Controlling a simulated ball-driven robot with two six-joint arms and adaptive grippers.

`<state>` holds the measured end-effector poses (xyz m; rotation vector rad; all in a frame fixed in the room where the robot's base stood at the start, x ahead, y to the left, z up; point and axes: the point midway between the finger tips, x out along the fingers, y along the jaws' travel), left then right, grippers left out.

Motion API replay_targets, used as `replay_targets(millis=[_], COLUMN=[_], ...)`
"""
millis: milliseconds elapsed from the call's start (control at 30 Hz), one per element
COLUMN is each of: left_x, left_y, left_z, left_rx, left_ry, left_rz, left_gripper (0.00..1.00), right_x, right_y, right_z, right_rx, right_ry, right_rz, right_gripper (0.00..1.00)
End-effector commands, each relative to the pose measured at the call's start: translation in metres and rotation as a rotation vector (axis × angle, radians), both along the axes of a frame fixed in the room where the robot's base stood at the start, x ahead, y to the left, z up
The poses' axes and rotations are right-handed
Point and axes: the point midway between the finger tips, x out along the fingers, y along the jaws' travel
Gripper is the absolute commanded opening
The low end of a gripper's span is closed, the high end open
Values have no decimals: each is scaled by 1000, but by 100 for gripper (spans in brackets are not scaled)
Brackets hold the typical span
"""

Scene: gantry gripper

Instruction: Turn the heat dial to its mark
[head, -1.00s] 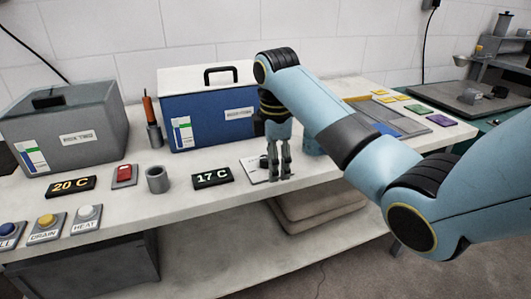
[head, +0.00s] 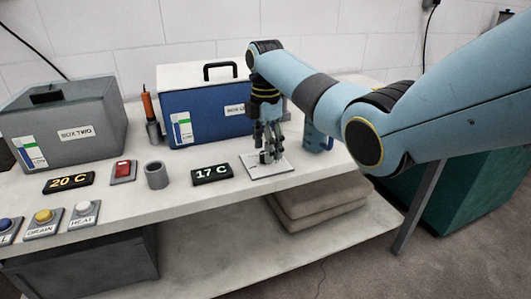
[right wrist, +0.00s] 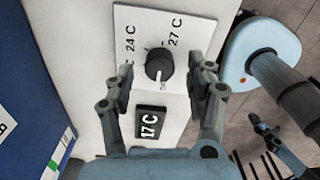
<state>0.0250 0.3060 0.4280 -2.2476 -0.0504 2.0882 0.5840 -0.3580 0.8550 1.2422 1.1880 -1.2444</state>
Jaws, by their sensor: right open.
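The heat dial (right wrist: 158,66) is a dark round knob on a white plate (right wrist: 190,25), which also shows in the head view (head: 282,166). The plate reads 24 C and 27 C at its far side. A light pointer line on the knob faces the near side, toward the display. My right gripper (head: 268,158) is open over the plate. In the right wrist view its two fingers (right wrist: 160,80) stand apart on either side of the knob. I cannot tell whether they touch it. In the head view the fingers hide the knob. My left gripper does not show.
A black display (head: 212,174) next to the plate reads 17 C. A grey cup (head: 156,175), a red switch (head: 123,171) and a 20 C display (head: 69,182) stand to the left. A blue box (head: 205,113) stands close behind. The bench's front edge is near.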

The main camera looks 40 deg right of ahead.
Motion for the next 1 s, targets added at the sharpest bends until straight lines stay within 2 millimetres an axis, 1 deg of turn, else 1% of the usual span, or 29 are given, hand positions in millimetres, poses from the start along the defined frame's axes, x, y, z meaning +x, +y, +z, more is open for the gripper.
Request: replay_targets(millis=[33,133,433,833,867,1000], left_x=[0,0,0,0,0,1], left_y=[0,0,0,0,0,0], left_z=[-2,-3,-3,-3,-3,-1], left_rx=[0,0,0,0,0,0], left_ry=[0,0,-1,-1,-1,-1], left_rz=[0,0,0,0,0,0], left_gripper=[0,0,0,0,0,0], right_x=[0,0,0,0,0,0], right_y=[0,0,0,0,0,0], right_z=[-6,-12,-14,-14,-14,-13], right_rx=[0,0,0,0,0,0], right_ry=[1,0,-1,-1,-1,0], right_rz=[0,0,0,-1,-1,-7], right_gripper=[55,55,55,3,0,0])
